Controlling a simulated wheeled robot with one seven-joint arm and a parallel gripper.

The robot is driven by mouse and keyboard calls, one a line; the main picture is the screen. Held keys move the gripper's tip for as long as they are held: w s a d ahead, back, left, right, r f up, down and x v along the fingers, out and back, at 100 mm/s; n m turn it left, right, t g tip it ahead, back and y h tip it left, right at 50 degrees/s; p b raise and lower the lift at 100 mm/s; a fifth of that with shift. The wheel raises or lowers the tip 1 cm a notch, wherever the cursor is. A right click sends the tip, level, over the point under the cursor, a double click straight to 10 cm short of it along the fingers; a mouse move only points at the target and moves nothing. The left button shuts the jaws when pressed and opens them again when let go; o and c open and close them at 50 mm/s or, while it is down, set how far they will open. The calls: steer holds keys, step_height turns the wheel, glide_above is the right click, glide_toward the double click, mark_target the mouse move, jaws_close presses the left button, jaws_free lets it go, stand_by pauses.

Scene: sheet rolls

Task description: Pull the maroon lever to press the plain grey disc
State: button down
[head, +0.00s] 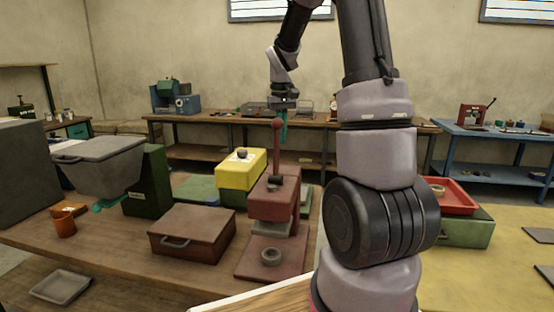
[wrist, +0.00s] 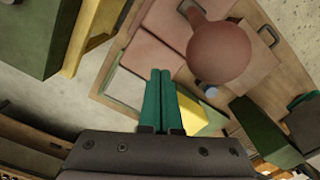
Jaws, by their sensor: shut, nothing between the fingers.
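The maroon press (head: 275,203) stands on the wooden table. Its maroon lever (head: 277,150) points upright and ends in a round knob, which also shows large and close in the wrist view (wrist: 218,52). A small round grey disc (head: 270,256) with a darker centre lies on the press's front base; I cannot make it out in the wrist view. My gripper (head: 284,134) has teal fingers, shut and empty, pointing down beside the lever's top in the head view. The fingers (wrist: 160,100) appear left of the knob in the wrist view, with a gap between them in the picture.
A maroon case (head: 190,232) stands left of the press, and a yellow-topped box (head: 240,172) behind it. A dark green machine with a grey hopper (head: 100,150), an orange cup (head: 65,225) and a grey tray (head: 60,287) are farther left.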

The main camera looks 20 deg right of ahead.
step_height(320, 180, up, 8)
steer(key=w, duration=0.1)
steer(key=shift+d+f, duration=0.25)
steer(key=shift+d, duration=0.15)
steer(key=shift+w, duration=0.1)
steer(key=shift+m+t, duration=0.3)
steer(key=shift+t, duration=0.5)
steer(key=s+a+r, duration=0.2)
steer(key=s, duration=0.1)
steer(key=s+r, duration=0.2)
steer(key=shift+a, duration=0.4)
steer(key=s+a+r+m+t+y, duration=0.1)
steer(key=s+a+t, duration=0.1)
steer(key=s, duration=0.7)
steer(key=s+a+r+m+t+y, duration=0.1)
steer(key=s+a+t, duration=0.2)
steer(key=s, duration=0.7)
steer(key=shift+s+a+r+m+t, duration=0.15)
steer(key=shift+a+m+t, duration=0.2)
steer(key=shift+a, duration=0.7)
